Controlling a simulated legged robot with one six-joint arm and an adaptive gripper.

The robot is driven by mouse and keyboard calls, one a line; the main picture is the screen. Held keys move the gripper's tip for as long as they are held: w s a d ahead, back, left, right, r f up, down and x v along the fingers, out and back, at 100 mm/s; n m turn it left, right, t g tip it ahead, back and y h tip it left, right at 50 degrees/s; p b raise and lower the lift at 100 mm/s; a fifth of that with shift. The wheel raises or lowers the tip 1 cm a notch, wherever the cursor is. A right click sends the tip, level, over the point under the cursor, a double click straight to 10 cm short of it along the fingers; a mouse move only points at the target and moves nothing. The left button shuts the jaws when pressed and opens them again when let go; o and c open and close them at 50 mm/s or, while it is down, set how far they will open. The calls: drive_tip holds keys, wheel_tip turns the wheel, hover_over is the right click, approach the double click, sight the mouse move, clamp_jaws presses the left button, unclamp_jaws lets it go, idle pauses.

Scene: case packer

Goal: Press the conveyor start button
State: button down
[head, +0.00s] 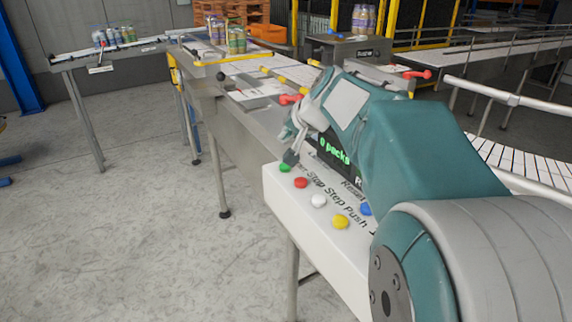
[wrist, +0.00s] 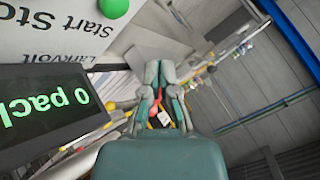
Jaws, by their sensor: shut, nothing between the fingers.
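The conveyor start button is the green button (head: 285,167) at the far left corner of the white control panel (head: 280,205). It also shows at the top of the wrist view (wrist: 115,7), beside the printed word "Start". My gripper (head: 290,157) is shut and empty, its tips close above the green button in the head view. In the wrist view the closed fingertips (wrist: 160,66) lie below and right of the button, apart from it in the picture. The exact gap is hard to tell.
Red (head: 300,183), white (head: 318,200), yellow (head: 340,221) and blue (head: 365,208) buttons sit near the green one. A display (head: 334,152) reading "0 packs" stands behind them, partly hidden by my arm. Conveyors with bottles (head: 237,42) are beyond. The floor at left is clear.

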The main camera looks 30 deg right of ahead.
sight(285, 166)
drive_tip(key=f, duration=0.4)
drive_tip(key=shift+a+f, duration=0.2)
drive_tip(key=shift+f, duration=0.2)
drive_tip(key=shift+d, duration=0.1)
idle(1.0)
drive_tip(key=shift+f, duration=0.3)
